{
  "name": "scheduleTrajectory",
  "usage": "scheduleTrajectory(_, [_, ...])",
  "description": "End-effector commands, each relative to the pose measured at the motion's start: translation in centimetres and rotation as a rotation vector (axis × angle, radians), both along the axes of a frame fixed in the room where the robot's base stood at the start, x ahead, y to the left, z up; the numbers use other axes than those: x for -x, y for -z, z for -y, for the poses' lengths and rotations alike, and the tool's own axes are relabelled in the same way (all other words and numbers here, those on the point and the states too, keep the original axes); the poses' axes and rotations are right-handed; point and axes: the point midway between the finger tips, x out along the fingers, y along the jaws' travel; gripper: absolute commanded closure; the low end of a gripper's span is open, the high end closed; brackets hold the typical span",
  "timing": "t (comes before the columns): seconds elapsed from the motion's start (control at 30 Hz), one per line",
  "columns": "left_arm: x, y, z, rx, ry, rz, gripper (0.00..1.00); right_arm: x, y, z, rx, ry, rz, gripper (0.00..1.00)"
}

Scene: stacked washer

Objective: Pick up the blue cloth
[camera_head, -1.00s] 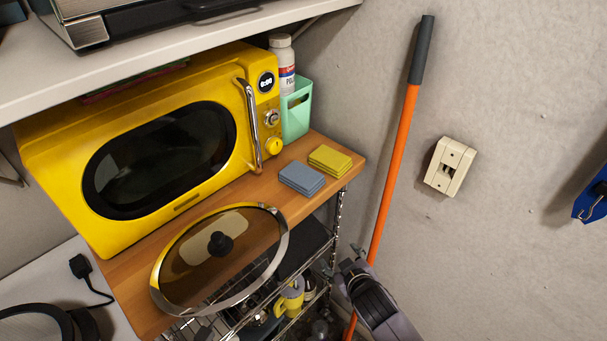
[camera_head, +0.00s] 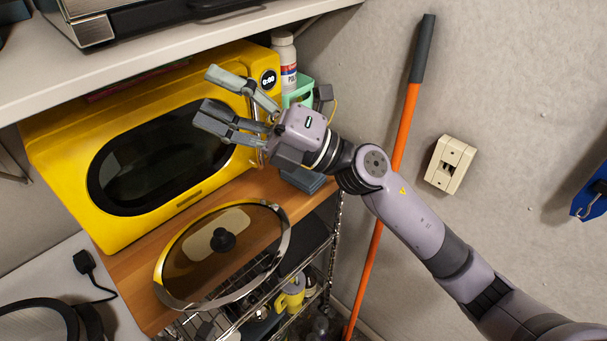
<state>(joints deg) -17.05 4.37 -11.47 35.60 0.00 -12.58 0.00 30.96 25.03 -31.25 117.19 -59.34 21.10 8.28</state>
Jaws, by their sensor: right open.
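The blue cloth (camera_head: 306,181) is a folded stack on the wooden shelf top, right of the microwave. Only its lower part shows, below my right gripper and wrist. My right gripper (camera_head: 222,98) is open and empty, with its fingers pointing left in front of the microwave's handle and door. It appears above the shelf, and its body covers the upper part of the blue cloth. The yellow cloth seen earlier beside it is hidden behind my arm. My left gripper is not in view.
The yellow microwave (camera_head: 60,150) fills the shelf's back. A glass lid (camera_head: 185,270) lies at the front of the wooden shelf (camera_head: 130,275). A white bottle (camera_head: 284,60) and green holder (camera_head: 300,92) stand behind my gripper. An orange pole (camera_head: 408,130) leans against the wall.

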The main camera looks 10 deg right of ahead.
Motion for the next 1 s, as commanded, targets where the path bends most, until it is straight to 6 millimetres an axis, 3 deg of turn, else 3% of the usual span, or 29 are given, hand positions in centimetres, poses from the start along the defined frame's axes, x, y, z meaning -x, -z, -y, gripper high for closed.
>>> scheduleTrajectory(0.1, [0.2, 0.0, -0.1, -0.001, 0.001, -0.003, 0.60, 1.2, 2.5, -2.7, 0.371, -0.114, 0.228, 0.37])
scheduleTrajectory(0.17, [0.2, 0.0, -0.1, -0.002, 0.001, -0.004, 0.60, 1.0, 4.7, -2.7, 0.572, -0.154, 0.312, 0.37])
scheduleTrajectory(0.23, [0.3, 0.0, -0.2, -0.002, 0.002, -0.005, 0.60, 0.0, 7.2, -1.5, 0.816, -0.183, 0.381, 0.37])
scheduleTrajectory(0.37, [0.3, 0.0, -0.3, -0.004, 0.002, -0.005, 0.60, -3.3, 10.5, 3.8, 1.250, -0.186, 0.424, 0.37])
scheduleTrajectory(0.5, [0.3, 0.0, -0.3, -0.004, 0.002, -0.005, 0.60, -6.3, 10.9, 11.0, 1.610, -0.139, 0.369, 0.37])
scheduleTrajectory(0.6, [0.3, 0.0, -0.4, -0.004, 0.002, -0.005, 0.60, -7.4, 10.3, 14.9, 1.771, -0.106, 0.313, 0.37])
scheduleTrajectory(0.7, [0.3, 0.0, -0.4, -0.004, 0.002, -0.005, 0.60, -7.8, 9.9, 17.2, 1.855, -0.085, 0.270, 0.37])
scheduleTrajectory(0.83, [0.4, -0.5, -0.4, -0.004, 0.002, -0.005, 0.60, -8.2, 10.7, 17.8, 1.891, -0.082, 0.250, 0.37])
scheduleTrajectory(1.0, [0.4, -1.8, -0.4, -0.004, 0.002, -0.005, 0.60, -9.2, 13.8, 16.9, 1.887, -0.086, 0.250, 0.37])
